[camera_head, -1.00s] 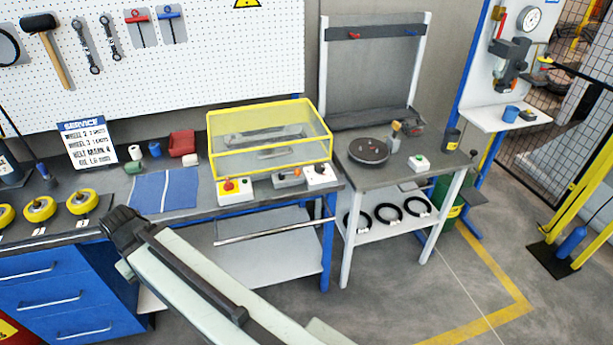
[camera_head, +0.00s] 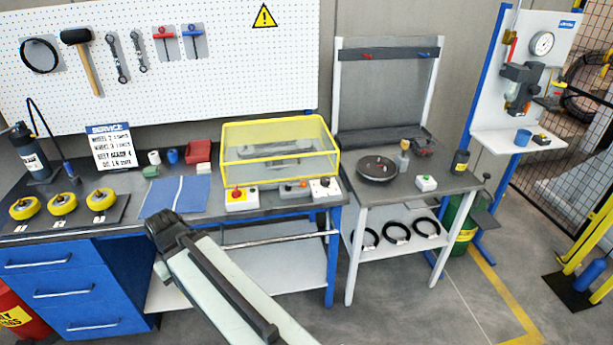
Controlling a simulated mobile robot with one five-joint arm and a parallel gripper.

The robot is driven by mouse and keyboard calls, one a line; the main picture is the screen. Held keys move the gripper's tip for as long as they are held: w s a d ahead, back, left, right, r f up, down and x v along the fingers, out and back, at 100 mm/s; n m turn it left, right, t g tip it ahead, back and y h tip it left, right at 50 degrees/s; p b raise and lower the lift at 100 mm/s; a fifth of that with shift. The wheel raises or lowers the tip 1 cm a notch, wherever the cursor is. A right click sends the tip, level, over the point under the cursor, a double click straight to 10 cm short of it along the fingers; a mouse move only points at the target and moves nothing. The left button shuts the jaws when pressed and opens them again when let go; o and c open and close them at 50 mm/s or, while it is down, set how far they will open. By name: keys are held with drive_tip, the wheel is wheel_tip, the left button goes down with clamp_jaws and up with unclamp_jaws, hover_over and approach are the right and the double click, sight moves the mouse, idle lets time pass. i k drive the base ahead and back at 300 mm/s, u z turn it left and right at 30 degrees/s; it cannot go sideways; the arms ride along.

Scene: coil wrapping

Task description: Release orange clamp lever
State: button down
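No part is plainly an orange clamp lever. A small upright tan-orange piece (camera_head: 404,146) stands behind the dark round turntable (camera_head: 377,169) on the grey side table. A grey box (camera_head: 294,190) with a small orange-red part on top sits at the front of the long bench; its details are too small to read. My arm reaches up from the bottom middle and ends in a dark joint in front of the bench. No gripper fingers show, and the arm is well apart from both pieces.
A yellow-framed clear guard (camera_head: 280,148) covers part of the bench (camera_head: 120,222). A box with a red button (camera_head: 240,197) and a white switch box (camera_head: 325,190) flank the grey box. A green-button box (camera_head: 427,183) is on the side table. Floor before the side table is clear.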

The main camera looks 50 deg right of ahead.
sight(303, 184)
drive_tip(key=i, duration=0.85)
drive_tip(key=u, duration=0.05)
